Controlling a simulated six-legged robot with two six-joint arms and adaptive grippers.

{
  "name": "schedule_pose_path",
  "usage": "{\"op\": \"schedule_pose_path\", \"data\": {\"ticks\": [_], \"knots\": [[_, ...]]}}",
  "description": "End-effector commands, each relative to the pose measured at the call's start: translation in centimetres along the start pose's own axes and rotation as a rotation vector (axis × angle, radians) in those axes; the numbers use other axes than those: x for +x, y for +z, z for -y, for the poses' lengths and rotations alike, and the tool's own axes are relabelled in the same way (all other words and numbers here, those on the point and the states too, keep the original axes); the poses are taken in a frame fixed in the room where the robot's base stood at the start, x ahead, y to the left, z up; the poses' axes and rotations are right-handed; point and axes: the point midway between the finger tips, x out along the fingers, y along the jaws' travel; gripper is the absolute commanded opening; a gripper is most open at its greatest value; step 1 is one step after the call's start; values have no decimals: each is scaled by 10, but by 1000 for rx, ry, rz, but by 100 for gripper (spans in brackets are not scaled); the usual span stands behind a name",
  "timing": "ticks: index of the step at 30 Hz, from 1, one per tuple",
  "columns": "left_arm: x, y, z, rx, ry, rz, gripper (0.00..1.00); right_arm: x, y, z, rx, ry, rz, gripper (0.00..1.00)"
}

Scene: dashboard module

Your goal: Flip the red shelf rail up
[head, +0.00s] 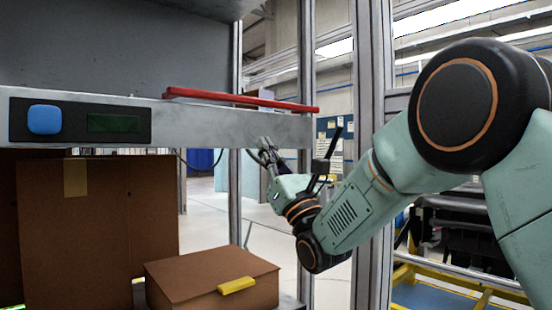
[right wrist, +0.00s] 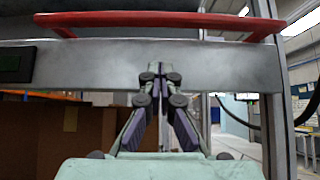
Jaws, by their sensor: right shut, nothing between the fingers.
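The red shelf rail (head: 240,99) is a long thin bar along the front top edge of the grey shelf (head: 215,127). In the right wrist view the rail (right wrist: 160,19) spans the top of the picture, with a bent leg at each end meeting the shelf beam. My right gripper (head: 262,150) is below the rail, near the right end of the shelf beam. In the right wrist view its fingers (right wrist: 157,72) are together and empty, pointing at the grey beam under the rail. I cannot tell whether the fingertips touch the beam. My left gripper is not in view.
A dark panel with a blue button (head: 44,119) and a green display (head: 114,123) is on the beam's left. Cardboard boxes stand below: a large one (head: 120,220) and a small one (head: 205,278) with a yellow tab. Metal posts (head: 372,150) rise at the right.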

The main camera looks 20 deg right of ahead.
Motion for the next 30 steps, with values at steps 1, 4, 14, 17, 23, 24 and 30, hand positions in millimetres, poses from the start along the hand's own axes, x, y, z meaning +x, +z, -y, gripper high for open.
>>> {"op": "schedule_pose_path", "data": {"ticks": [1,4,14,17,23,24,30], "knots": [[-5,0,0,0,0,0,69,12,2,-1,0,2,2,0],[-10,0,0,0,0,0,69,30,2,-1,-1,2,2,0],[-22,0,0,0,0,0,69,58,26,0,1,-1,0,0],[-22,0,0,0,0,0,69,60,28,0,1,-1,-1,0],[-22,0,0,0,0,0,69,60,28,0,1,-1,-1,0],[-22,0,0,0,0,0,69,60,28,0,1,-1,-1,0],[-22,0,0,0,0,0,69,61,28,1,1,-1,-3,0]]}}
